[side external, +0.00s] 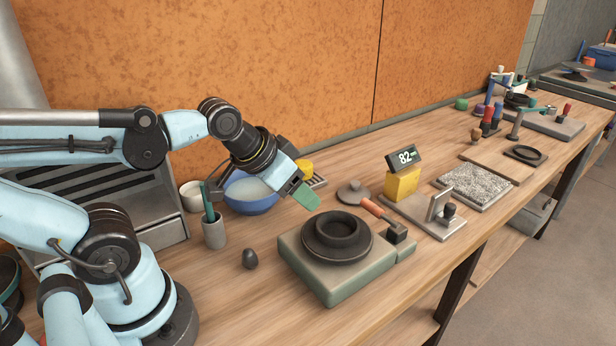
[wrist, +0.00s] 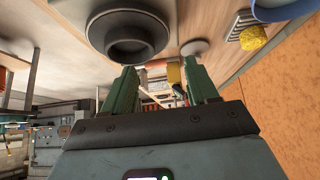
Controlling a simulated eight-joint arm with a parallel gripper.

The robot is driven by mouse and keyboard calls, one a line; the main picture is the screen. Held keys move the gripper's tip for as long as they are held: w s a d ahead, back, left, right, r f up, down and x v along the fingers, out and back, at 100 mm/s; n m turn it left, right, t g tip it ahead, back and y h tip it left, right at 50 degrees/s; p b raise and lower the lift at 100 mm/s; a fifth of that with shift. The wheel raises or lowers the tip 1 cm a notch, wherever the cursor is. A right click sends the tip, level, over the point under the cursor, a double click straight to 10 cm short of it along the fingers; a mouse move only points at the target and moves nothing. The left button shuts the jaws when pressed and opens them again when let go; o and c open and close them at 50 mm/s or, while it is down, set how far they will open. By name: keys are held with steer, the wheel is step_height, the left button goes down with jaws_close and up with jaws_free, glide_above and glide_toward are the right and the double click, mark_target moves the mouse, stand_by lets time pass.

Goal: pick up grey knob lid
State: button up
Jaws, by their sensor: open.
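The grey knob lid (side external: 354,192) rests on the wooden bench behind the green-grey block, its small knob upward. In the wrist view a pale round disc that looks like the lid (wrist: 194,47) lies beyond the fingers. My gripper (side external: 305,197) has green fingers and hangs tilted above the bench, to the left of the lid and apart from it. In the wrist view the two fingers of my gripper (wrist: 163,85) stand wide apart with nothing between them.
A dark round dish (side external: 337,250) sits on the green-grey block (side external: 350,287) in front of the lid. A red-handled tool (side external: 382,217) and a yellow block (side external: 402,183) stand right of it. A blue bowl (side external: 250,200) and a grey cup (side external: 214,233) are left.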

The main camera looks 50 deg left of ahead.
steer(key=w+a+m+t+h, duration=0.1)
steer(key=w+a+t+h, duration=0.1)
steer(key=w, duration=0.9)
steer(key=m+t, duration=0.1)
steer(key=t, duration=0.2)
glide_above(354, 183)
steer(key=s, duration=0.2)
step_height(354, 183, down, 5)
steer(key=shift+s+a+f, duration=0.1)
steer(key=shift+a+f, duration=0.05)
steer(key=shift+f, duration=0.95)
steer(key=shift+a+f, duration=0.15)
steer(key=shift+f, duration=0.9)
steer(key=f, duration=0.1)
steer(key=w+f, duration=0.1)
steer(key=f, duration=0.1)
steer(key=shift+w+d, duration=0.2)
steer(key=shift+w, duration=0.15)
steer(key=shift+w+d+f, duration=0.1)
steer(key=shift+w+f, duration=0.2)
steer(key=shift+w, duration=0.15)
steer(key=shift+c, duration=0.3)
jaws_close()
